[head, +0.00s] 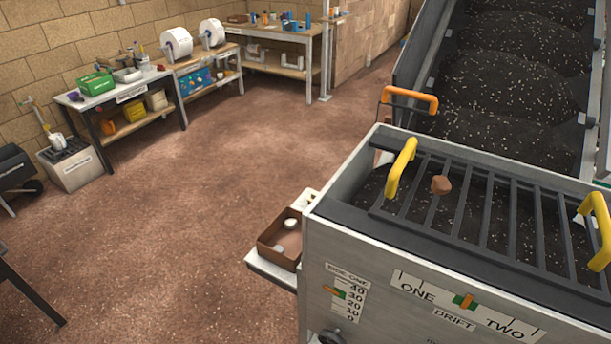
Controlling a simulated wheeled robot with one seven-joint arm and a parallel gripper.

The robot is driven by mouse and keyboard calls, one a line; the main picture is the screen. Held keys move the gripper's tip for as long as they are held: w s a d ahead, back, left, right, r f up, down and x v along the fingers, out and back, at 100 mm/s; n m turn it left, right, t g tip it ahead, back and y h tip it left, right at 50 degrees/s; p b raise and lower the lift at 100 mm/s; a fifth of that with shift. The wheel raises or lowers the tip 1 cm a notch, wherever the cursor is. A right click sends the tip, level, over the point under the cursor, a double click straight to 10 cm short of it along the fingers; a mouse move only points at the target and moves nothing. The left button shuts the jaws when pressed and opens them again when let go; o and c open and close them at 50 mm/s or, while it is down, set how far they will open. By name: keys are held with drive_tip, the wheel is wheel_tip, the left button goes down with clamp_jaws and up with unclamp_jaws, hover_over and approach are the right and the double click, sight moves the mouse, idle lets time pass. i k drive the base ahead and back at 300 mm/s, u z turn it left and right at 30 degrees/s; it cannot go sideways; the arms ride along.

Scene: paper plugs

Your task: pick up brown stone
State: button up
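My gripper is not in the head view.
Yellow handles (401,168) and (597,228) rise from the grate's sides, and an orange handle (409,98) stands behind. A brown tray (280,240) with pale stones sits on a side shelf. Soil-filled bays lie behind. Workbenches (115,92) line the back wall. The floor at left is open.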

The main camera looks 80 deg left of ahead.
sight(440, 185)
drive_tip(key=u, duration=2.55)
